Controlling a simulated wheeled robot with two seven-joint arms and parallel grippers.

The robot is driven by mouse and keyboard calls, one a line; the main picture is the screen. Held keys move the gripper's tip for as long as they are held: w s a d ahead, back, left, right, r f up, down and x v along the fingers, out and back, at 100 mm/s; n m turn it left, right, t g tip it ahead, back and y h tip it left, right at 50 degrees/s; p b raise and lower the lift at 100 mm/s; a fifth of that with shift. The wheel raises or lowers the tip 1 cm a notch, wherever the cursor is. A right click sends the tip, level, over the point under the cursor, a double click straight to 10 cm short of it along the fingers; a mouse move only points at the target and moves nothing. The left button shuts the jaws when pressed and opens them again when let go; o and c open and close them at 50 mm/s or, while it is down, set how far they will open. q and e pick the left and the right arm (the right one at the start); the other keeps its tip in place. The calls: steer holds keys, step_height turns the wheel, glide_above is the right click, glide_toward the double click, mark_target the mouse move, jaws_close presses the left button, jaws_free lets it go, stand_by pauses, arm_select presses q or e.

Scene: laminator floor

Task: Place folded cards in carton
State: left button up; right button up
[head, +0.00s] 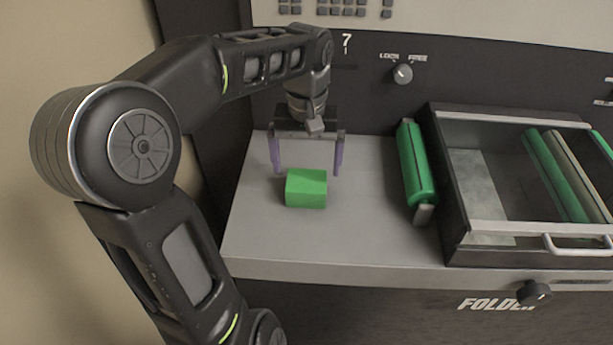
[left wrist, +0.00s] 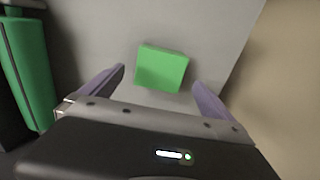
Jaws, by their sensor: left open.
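A small green box (head: 306,189) sits on the grey machine shelf, left of the rollers. No writing shows on it, and I cannot tell whether it is the carton. It also shows in the left wrist view (left wrist: 161,68), between and beyond the fingertips. My left gripper (head: 307,172) is open and empty, with purple fingers pointing down just behind the box. I cannot tell whether the fingers touch the shelf. In the left wrist view the open fingers (left wrist: 160,78) are apart from the box. I see no folded cards that I can identify. My right gripper is not in view.
A framed tray with a handle (head: 580,245) holds more rollers at right. The grey shelf (head: 290,248) is clear in front of the box. A dark panel with a knob (head: 402,74) rises behind.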

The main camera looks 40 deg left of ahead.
mark_target(307, 180)
arm_select(q)
step_height(307, 180, up, 6)
steer(key=shift+f+p, duration=0.2)
steer(key=shift+p, duration=0.2)
steer(key=shift+c, duration=0.3)
